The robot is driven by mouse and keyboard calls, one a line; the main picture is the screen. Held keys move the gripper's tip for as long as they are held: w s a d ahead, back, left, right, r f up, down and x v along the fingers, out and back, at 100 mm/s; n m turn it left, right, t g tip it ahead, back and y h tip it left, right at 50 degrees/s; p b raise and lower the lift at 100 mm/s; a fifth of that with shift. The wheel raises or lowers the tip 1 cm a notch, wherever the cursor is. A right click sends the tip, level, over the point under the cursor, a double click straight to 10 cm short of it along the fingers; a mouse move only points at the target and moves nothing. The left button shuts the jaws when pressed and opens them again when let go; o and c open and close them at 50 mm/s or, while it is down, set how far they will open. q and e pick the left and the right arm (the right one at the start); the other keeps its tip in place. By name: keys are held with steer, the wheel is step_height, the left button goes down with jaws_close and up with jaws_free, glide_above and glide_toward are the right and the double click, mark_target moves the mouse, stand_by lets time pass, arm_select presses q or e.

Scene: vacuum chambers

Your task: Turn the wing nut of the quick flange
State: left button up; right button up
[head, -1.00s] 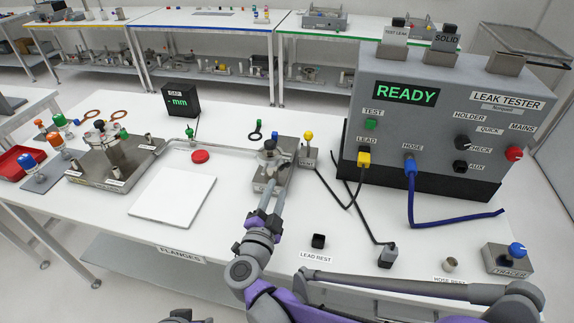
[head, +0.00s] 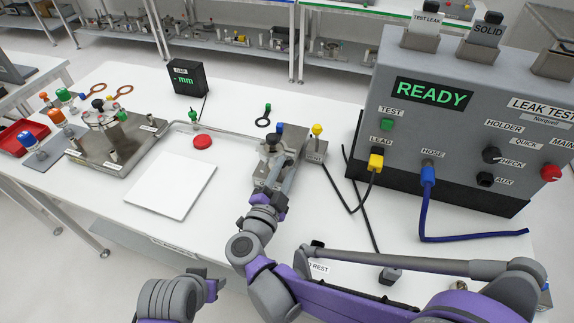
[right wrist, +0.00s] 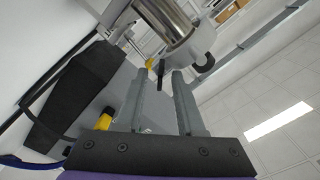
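The quick flange (head: 272,148) is a grey metal assembly with a dark knob-like part on top, on a small block at the middle of the table. It also shows close up in the right wrist view as a shiny cylinder (right wrist: 170,24) with a grey collar. A black hooked part (right wrist: 205,63) beside the collar may be the wing nut; I cannot tell. My right gripper (right wrist: 158,82) is open, its two fingers apart with no object gripped between them. In the head view, the right gripper (head: 269,178) reaches the flange from the front.
The leak tester (head: 440,120) stands at the right, reading READY. A black cable and a blue hose (head: 428,205) hang from it. A yellow-knobbed valve (head: 316,143) stands close right of the flange. A white plate (head: 172,184) and red disc (head: 202,141) lie left.

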jaws_close()
